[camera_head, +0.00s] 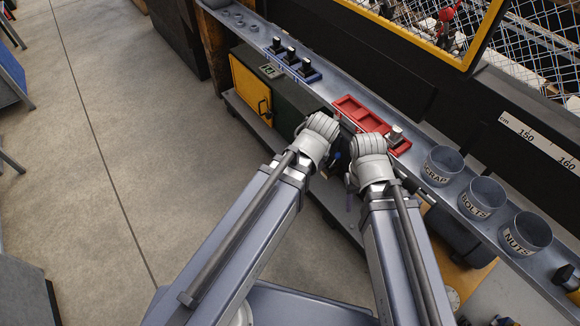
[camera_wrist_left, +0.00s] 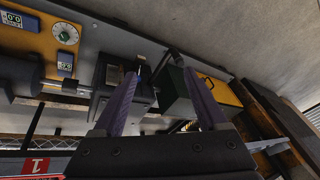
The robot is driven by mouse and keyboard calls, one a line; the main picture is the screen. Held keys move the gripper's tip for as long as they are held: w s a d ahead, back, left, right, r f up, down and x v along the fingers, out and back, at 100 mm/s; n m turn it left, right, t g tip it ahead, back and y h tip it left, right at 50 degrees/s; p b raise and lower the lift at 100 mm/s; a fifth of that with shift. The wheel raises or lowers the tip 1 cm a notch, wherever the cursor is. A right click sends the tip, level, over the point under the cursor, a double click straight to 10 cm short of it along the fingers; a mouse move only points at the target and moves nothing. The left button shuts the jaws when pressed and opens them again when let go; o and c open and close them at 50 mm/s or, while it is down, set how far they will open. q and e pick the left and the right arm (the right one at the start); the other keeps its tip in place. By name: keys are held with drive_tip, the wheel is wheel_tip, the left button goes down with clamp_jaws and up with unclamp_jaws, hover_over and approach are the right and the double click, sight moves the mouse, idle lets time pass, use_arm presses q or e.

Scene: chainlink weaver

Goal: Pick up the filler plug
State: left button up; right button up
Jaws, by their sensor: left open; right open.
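A small silvery metal piece (camera_head: 396,134) stands at the right end of the red tray (camera_head: 360,113) on the ledge in the head view. It may be the filler plug, but I cannot tell for sure. My right gripper (camera_head: 350,190) is mostly hidden below its wrist, left of and below the tray; a bit of purple finger shows. My left gripper's two purple fingers (camera_wrist_left: 159,76) are spread apart in the left wrist view, with no object visible between them. In the head view the left gripper is largely hidden behind its wrist.
Bins marked scrap (camera_head: 442,166), bolts (camera_head: 482,198) and nuts (camera_head: 525,234) stand right of the tray. A blue rack (camera_head: 292,66) with black knobs sits farther left on the ledge. A green-and-yellow cabinet (camera_head: 262,98) stands below it. Open floor lies left.

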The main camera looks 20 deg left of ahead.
use_arm(q)
drive_tip(key=w+a+f+n+t+b, duration=0.1)
drive_tip(key=w+a+f+t+b, duration=0.2)
drive_tip(key=w+f+b, duration=0.3)
drive_tip(key=w+a+f+n+t+y+b, duration=0.1)
drive_tip(key=w+a+f+t+b, duration=0.2)
drive_tip(key=f+b, duration=0.9)
drive_tip(key=w+a+f+n+t+b, duration=0.2)
drive_tip(key=w+a+f+b, duration=0.3)
drive_tip(key=b, duration=1.4)
drive_tip(key=w+f+t, duration=0.1)
drive_tip(key=w+f, duration=0.3)
drive_tip(key=shift+f+y, duration=0.35)
drive_tip(key=shift+y, duration=0.05)
drive_tip(key=b+x, duration=0.1)
drive_tip(key=x, duration=0.1)
drive_tip(key=b+x, duration=0.1)
drive_tip(key=x, duration=0.2)
drive_tip(key=b+x, duration=0.1)
drive_tip(key=x, duration=0.2)
drive_tip(key=shift+d+f, duration=0.1)
drive_tip(key=shift+d, duration=0.25)
clamp_jaws()
